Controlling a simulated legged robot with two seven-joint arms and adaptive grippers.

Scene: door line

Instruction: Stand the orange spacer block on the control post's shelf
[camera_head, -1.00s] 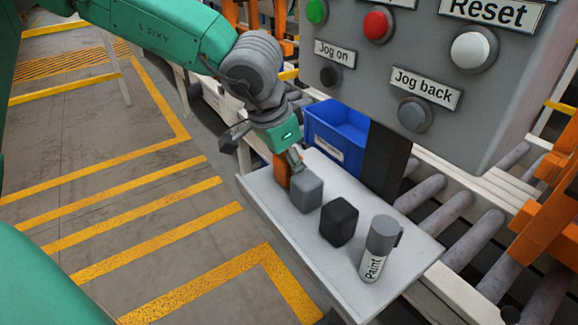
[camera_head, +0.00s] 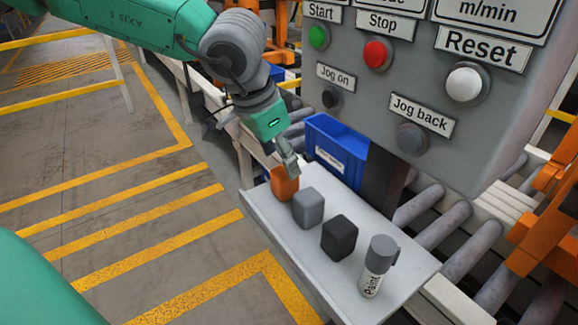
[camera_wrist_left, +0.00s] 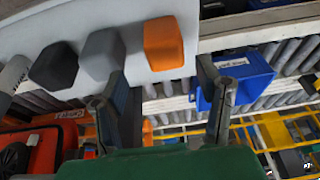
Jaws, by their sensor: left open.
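The orange spacer block (camera_head: 284,184) stands upright on the control post's shelf (camera_head: 262,212), at its far left end. It shows in the left wrist view (camera_wrist_left: 164,44) on the pale shelf surface, ahead of the fingers. My left gripper (camera_head: 288,160) is just above and behind the block in the head view. In the left wrist view its two fingers (camera_wrist_left: 168,88) are spread apart with nothing between them. The block looks clear of both fingers. My right gripper is not in view.
A grey block (camera_head: 308,208), a black block (camera_head: 339,236) and a paint can (camera_head: 378,266) stand in a row along the shelf. A blue bin (camera_head: 336,148) is behind it. The control panel (camera_head: 440,150) rises above the shelf's right part.

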